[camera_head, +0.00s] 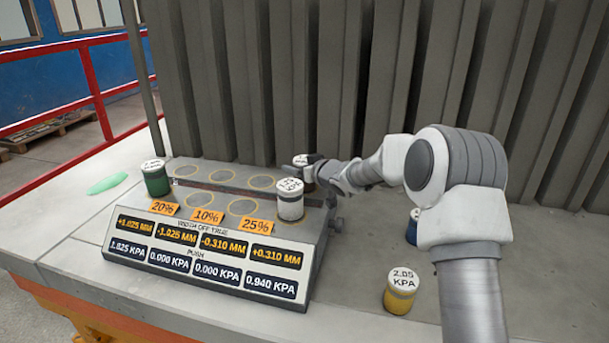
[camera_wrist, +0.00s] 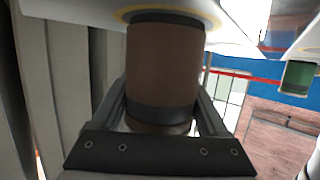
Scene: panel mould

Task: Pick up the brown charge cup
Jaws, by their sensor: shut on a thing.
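The brown charge cup (camera_wrist: 163,65) stands between my gripper's two fingers in the wrist view, which shows the scene upside down. My gripper (camera_wrist: 163,108) is shut on it. The cup's base is at a yellow-ringed spot on the grey console (camera_head: 318,248); I cannot tell whether it touches or is slightly lifted. In the head view the brown cup (camera_head: 303,160) shows only in part at the console's back right, behind a white cup and my gripper (camera_head: 316,172).
The white cup (camera_head: 290,203) stands just in front of my gripper. A green cup (camera_head: 156,180) is at the console's left end. A yellow cup (camera_head: 399,295) and a partly hidden blue cup (camera_head: 411,232) stand right of it. Grey ribbed panels (camera_head: 330,80) rise close behind.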

